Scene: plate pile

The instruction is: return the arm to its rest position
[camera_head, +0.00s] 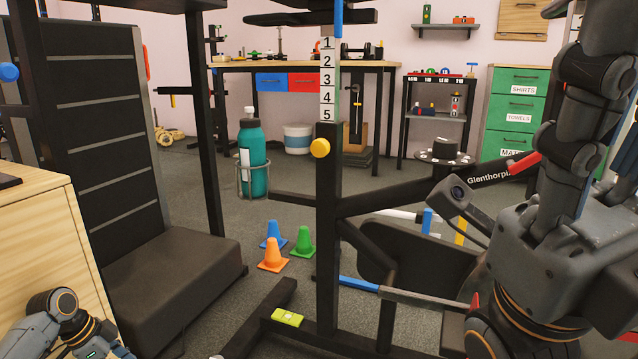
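Part of my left arm shows at the bottom left corner, low beside a light wooden cabinet (45,235). Its gripper is not in view. My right arm fills the right side, folded close to the camera. I see no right gripper fingers, and nothing held shows. No plate pile can be made out clearly.
A black rack post with number labels (327,90) and a yellow knob (320,148) stands in the centre. A teal bottle (252,157) hangs in a holder on its left. A padded bench (170,285) is at left. Small cones (272,256) stand on the floor. Green drawers (517,108) are behind.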

